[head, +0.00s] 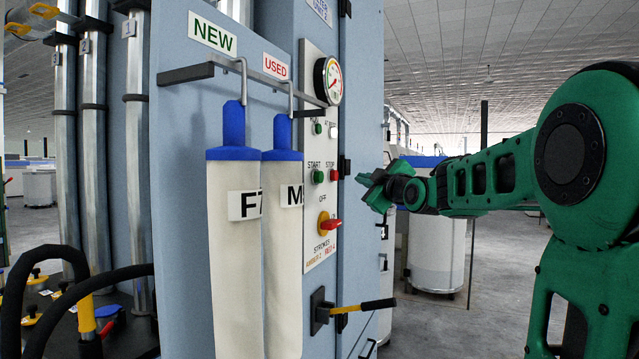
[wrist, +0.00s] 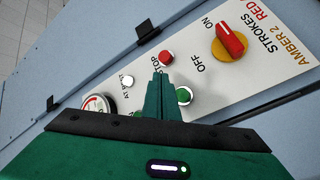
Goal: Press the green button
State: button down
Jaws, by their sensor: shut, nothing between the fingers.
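The green button (head: 318,176) sits under the word START on the pale control panel (head: 312,225), left of the red STOP button (head: 334,175). In the wrist view the green button (wrist: 184,95) shows just right of my fingers, partly hidden by them; the red button (wrist: 166,56) is beyond the fingertips. My gripper (head: 368,182) is shut and empty, right of the panel and pointing towards it. It also shows in the wrist view (wrist: 160,78). I cannot see contact with any button; a gap shows between fingers and panel in the head view.
A second green light or button (head: 318,128), a white one (head: 333,130) and a gauge (head: 328,81) are higher up. A red-and-yellow rotary switch (head: 328,223) and a yellow-handled lever (head: 350,308) are below. Two filter sleeves (head: 234,240) hang left of the panel.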

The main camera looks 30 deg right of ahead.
aim_at(323, 177)
jog(key=w+a, duration=0.5)
jog(key=w, duration=0.1)
jog(key=shift+w+a, duration=0.15)
jog(key=shift+w, duration=0.25)
jog(key=shift+a, duration=0.1)
dwell(1.9)
jog(key=shift+w+a, duration=0.15)
jog(key=shift+w, duration=0.05)
jog(key=shift+w+a, duration=0.4)
jog(key=shift+w, duration=0.05)
dwell(1.0)
jog(key=shift+s+d, duration=0.1)
jog(key=shift+d, duration=0.05)
jog(key=shift+s+d, duration=0.5)
jog(key=shift+s, duration=0.2)
jog(key=shift+s+d, duration=0.8)
jog(key=shift+s, duration=0.2)
jog(key=shift+s+d, duration=0.75)
jog(key=shift+s, duration=0.2)
